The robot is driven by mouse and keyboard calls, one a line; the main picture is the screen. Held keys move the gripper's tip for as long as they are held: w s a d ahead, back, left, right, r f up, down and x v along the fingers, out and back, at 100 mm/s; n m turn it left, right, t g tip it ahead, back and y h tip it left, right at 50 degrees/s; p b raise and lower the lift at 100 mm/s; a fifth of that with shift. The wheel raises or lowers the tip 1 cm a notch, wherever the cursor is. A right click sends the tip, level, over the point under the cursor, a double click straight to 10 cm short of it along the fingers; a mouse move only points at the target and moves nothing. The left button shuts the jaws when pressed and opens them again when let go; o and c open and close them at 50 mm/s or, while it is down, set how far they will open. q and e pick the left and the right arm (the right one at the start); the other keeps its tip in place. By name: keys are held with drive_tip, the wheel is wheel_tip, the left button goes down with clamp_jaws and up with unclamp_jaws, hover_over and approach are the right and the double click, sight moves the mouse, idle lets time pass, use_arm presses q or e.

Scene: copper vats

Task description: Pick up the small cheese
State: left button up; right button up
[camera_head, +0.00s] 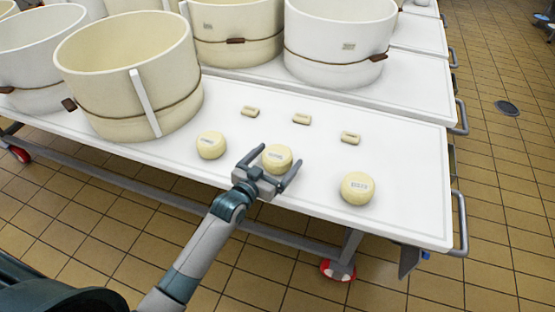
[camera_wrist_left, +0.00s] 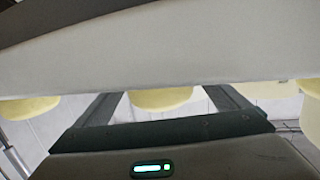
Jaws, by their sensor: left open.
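Three pale yellow round cheeses sit in a row on the white table. The left cheese (camera_head: 211,145) and the middle cheese (camera_head: 277,157) look smaller than the right cheese (camera_head: 357,188). My left gripper (camera_head: 272,162) is open, with its two fingers on either side of the middle cheese; I cannot tell whether they touch it. In the left wrist view the middle cheese (camera_wrist_left: 161,98) shows between the fingers, its upper part hidden by a pale curved shape across the picture. My right gripper is not in view.
Three small oblong pale pieces, left (camera_head: 250,111), centre (camera_head: 302,119) and right (camera_head: 350,138), lie behind the cheeses. Large cream vats (camera_head: 130,75) stand at the back and left. The white table (camera_head: 410,160) has free room at its right end, with a metal handle (camera_head: 460,222) there.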

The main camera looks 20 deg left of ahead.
sight(280, 154)
use_arm(q)
drive_tip(key=shift+w, duration=0.2)
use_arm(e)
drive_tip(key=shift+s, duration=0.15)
use_arm(q)
drive_tip(key=c, duration=1.4)
drive_tip(key=shift+c, duration=0.3)
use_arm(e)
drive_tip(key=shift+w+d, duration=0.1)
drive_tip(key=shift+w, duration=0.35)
use_arm(q)
drive_tip(key=shift+r, duration=0.15)
